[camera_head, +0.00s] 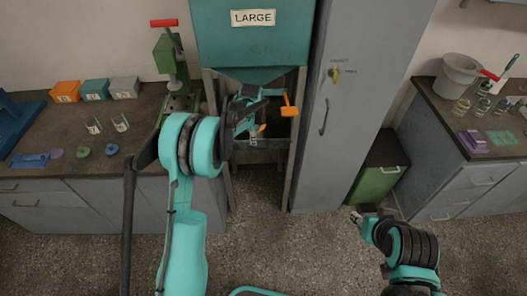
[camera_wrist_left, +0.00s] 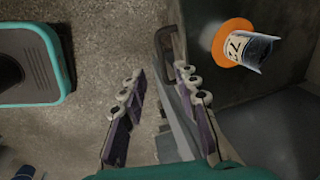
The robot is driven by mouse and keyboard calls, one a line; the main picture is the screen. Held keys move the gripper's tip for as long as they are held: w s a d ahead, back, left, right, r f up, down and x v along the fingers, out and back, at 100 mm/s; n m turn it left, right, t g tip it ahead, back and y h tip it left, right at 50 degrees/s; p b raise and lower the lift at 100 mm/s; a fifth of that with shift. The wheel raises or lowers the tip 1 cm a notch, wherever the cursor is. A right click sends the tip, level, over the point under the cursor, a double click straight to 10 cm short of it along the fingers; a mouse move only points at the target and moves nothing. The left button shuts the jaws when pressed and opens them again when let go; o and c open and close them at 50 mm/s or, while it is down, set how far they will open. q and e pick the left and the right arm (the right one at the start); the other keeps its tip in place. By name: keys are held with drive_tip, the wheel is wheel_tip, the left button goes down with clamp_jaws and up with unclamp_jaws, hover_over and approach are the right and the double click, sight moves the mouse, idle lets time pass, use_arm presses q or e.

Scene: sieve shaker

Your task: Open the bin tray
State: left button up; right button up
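The bin tray (camera_head: 268,145) seems to be the grey metal part low in the frame under the teal hopper labelled LARGE (camera_head: 232,45); my left arm hides some of it. My left gripper (camera_head: 250,125) is in front of it, below the hopper. In the left wrist view, the gripper (camera_wrist_left: 158,90) is open, with its two purple fingers apart. A grey metal handle (camera_wrist_left: 165,45) and edge show between and just beyond the fingertips; I cannot tell whether they touch. My right gripper (camera_head: 358,216) hangs over the floor at the right, its fingers small and unclear.
An orange disc (camera_wrist_left: 232,32) with a labelled piece is right of the fingers. A grey cabinet (camera_head: 350,130) stands right of the hopper. A red-handled green press (camera_head: 175,70) is on the left counter. Floor in front is open.

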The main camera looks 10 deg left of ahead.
sight(254, 149)
use_arm(q)
drive_tip(key=f+b, duration=0.1)
drive_tip(key=f, duration=0.1)
drive_tip(key=w+f+b, duration=0.1)
drive_tip(key=f, duration=0.5)
drive_tip(key=shift+w+a+f+b, duration=0.1)
drive_tip(key=shift+w+a+b, duration=0.05)
drive_tip(key=shift+w+b, duration=0.2)
clamp_jaws()
